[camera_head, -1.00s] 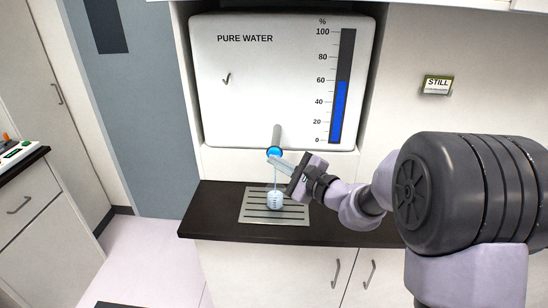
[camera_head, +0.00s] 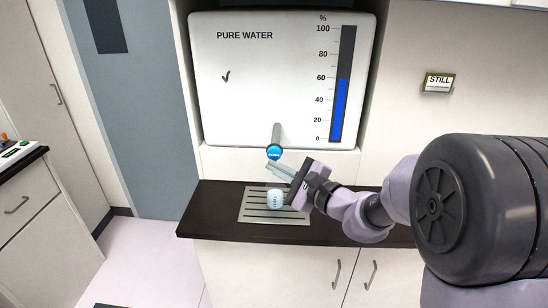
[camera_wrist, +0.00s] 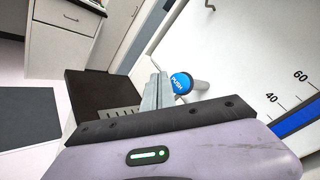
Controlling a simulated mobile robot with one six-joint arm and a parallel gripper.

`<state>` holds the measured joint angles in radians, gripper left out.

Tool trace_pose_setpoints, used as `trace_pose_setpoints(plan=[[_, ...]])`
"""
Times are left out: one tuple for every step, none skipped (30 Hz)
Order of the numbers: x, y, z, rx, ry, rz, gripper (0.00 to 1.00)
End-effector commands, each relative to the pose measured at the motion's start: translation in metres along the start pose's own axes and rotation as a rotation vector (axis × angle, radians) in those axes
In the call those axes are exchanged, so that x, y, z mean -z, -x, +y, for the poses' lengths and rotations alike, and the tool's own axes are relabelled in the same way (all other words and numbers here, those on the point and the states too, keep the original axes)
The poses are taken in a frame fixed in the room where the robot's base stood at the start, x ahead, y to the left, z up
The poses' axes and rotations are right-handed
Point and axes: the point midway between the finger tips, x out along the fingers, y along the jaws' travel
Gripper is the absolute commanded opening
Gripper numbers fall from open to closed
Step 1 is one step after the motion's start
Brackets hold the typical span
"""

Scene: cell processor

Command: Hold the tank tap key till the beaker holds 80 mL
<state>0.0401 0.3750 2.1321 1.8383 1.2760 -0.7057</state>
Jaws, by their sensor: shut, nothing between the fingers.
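The white PURE WATER tank (camera_head: 245,90) has a grey spout with a round blue tap key (camera_head: 274,152) at its end. The key, marked PUSH, also shows in the wrist view (camera_wrist: 181,83). The beaker (camera_head: 275,200) stands upright on the slotted drip tray (camera_head: 258,217) below the tap. Its level is too small to read, and I see no water stream. My gripper (camera_head: 271,168) is shut and empty. Its tips are just below the key, seemingly apart from it. In the wrist view the shut fingers (camera_wrist: 157,90) are just left of the key.
A STILL sign (camera_head: 438,82) is on the wall at right. Cabinets stand below and at far left.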

Motion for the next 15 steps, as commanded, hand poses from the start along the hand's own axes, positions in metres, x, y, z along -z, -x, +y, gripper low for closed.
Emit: trace_pose_setpoints(plan=[[-0.001, 0.003, 0.004, 0.001, 0.001, -0.001, 0.00], [-0.003, 0.006, 0.006, 0.001, 0.001, 0.000, 0.00], [-0.005, 0.008, 0.008, 0.000, 0.000, 0.000, 0.00], [-0.006, 0.010, 0.009, 0.001, 0.001, 0.000, 0.00], [-0.008, 0.013, 0.011, 0.001, 0.001, 0.000, 0.00], [-0.010, 0.015, 0.013, 0.001, 0.000, 0.000, 0.00], [-0.012, 0.017, 0.014, 0.001, 0.001, 0.000, 0.00], [-0.013, 0.019, 0.015, 0.001, 0.001, 0.000, 0.00], [-0.014, 0.021, 0.017, 0.000, 0.000, 0.000, 0.00], [-0.015, 0.022, 0.017, 0.000, 0.000, 0.000, 0.00], [-0.016, 0.023, 0.018, 0.001, 0.000, 0.000, 0.00], [-0.017, 0.024, 0.018, 0.001, 0.000, 0.000, 0.00], [-0.017, 0.025, 0.018, 0.000, 0.000, 0.000, 0.00], [-0.018, 0.025, 0.018, 0.000, 0.000, 0.000, 0.00], [-0.018, 0.025, 0.018, 0.000, 0.000, 0.000, 0.00]])
